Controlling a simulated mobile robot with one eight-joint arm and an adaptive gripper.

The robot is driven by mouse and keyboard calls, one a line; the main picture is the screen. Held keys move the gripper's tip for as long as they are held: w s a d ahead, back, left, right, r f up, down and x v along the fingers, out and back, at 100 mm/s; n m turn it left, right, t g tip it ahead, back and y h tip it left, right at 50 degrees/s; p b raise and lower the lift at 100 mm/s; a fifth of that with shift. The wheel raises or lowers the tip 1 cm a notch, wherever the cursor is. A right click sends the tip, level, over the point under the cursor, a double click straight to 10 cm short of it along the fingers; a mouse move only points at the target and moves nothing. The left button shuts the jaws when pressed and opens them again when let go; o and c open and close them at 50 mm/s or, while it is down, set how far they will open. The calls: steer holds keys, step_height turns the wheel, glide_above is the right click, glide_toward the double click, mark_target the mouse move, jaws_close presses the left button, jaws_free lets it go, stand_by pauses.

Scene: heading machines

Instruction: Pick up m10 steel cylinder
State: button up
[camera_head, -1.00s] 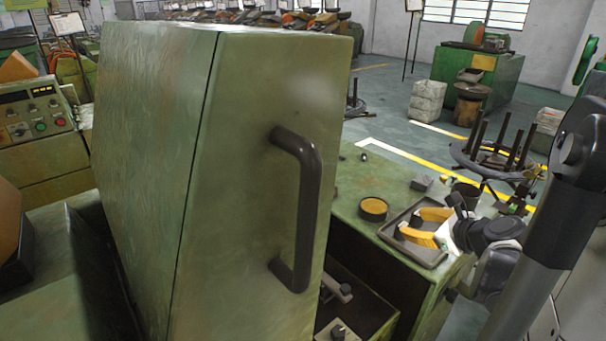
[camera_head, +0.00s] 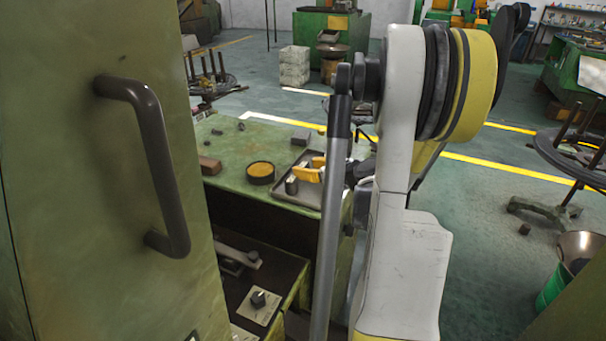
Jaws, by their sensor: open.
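A small dark grey steel cylinder (camera_head: 291,185) stands upright in a shallow grey tray (camera_head: 285,198) on the green machine bench. My gripper (camera_head: 304,167) has yellow fingers. It is over the tray, just behind and to the right of the cylinder, with the fingers open and apart. I cannot tell whether a fingertip touches the cylinder. My own arm hides the right part of the tray and most of the gripper body. Other small grey metal pieces (camera_head: 217,132) lie at the back left of the bench; I cannot read any size on them.
A round tin with orange-brown contents (camera_head: 260,173) stands left of the tray. A brown block (camera_head: 210,165) and a grey block (camera_head: 301,138) are also on the bench. The large green door with a dark handle (camera_head: 165,170) fills the left.

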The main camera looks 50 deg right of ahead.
steer(key=shift+x, duration=1.2)
steer(key=shift+s, duration=0.1)
jaws_close()
